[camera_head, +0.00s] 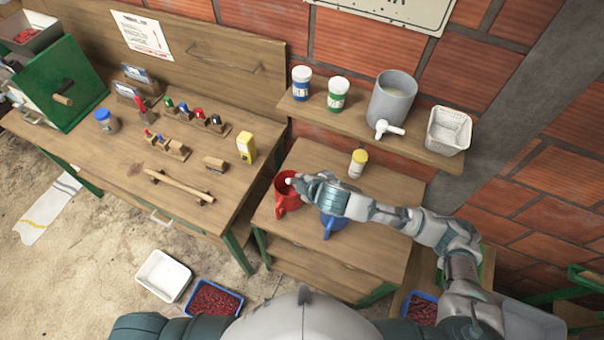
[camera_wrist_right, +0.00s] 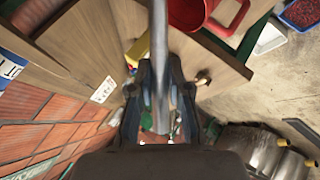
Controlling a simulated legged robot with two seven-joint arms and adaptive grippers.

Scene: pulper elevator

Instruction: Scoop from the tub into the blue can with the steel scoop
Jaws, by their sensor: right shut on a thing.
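My right gripper (camera_head: 300,182) is shut on the steel scoop, whose straight handle (camera_wrist_right: 159,50) runs between the fingers (camera_wrist_right: 160,95) in the right wrist view. The scoop's bowl cannot be made out. The gripper is over or beside the red can (camera_head: 284,201); the can also shows at the top of the wrist view (camera_wrist_right: 186,14). The blue can (camera_head: 333,226) stands just right of it, partly hidden under my right forearm. A blue tub of red cherries (camera_head: 239,304) is on the floor, beside a white tub (camera_head: 163,276). My left gripper is not in view.
A yellow-lidded jar (camera_head: 358,163) stands behind the cans on the small table (camera_head: 318,163). A shelf (camera_head: 362,123) above holds two jars, a grey tank (camera_head: 392,98) and a white basket (camera_head: 448,130). Another blue tub of cherries (camera_head: 420,308) is at the lower right.

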